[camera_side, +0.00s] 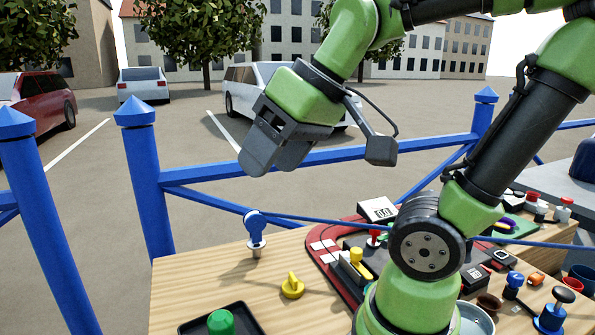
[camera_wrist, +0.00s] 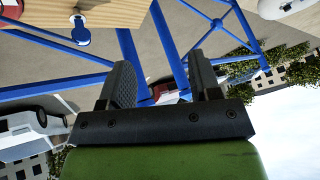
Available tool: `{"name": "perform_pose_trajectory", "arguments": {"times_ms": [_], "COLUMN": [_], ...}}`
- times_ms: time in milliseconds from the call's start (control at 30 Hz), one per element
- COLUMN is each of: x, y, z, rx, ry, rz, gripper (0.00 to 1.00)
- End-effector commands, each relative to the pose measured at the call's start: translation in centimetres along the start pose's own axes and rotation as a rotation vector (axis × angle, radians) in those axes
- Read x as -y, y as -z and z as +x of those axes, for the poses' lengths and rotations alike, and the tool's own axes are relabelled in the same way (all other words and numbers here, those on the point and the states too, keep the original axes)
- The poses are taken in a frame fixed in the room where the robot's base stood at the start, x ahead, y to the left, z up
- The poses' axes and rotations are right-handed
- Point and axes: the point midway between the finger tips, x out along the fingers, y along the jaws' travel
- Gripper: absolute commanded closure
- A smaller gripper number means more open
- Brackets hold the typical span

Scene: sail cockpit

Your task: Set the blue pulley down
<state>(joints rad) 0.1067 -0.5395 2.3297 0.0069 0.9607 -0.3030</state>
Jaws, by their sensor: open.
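The blue pulley (camera_side: 254,222) stands upright on a short silver post near the left edge of the wooden table (camera_side: 190,285). In the wrist view the pulley (camera_wrist: 81,30) shows upside down at the upper left, with a blue line running from it. My gripper (camera_side: 268,160) is in the air above the pulley and clearly apart from it. In the wrist view my gripper (camera_wrist: 160,65) has its two fingers spread with nothing between them.
A blue line (camera_side: 400,235) runs right from the pulley, past my arm. A yellow knob (camera_side: 292,286) and a black tray (camera_side: 246,318) with a green knob (camera_side: 221,322) are nearby. Blue fence rails (camera_side: 300,162) stand behind the table. The wood around the pulley is mostly clear.

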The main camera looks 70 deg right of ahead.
Motion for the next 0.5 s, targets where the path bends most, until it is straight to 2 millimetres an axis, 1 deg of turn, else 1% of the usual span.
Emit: {"name": "perform_pose_trajectory", "arguments": {"times_ms": [33,100,200,300,500], "x": [0.4,0.6,0.7,0.7,0.7], "y": [-1.3,-2.5,-3.6,-4.0,-4.0], "z": [-0.3,-0.5,-0.6,-0.6,-0.6], "rx": [-0.022,-0.041,-0.056,-0.06,-0.06], "ry": [0.015,0.031,0.046,0.051,0.051], "rz": [0.036,0.094,0.147,0.17,0.174], "gripper": [0.43,0.43,0.43,0.43,0.43]}}
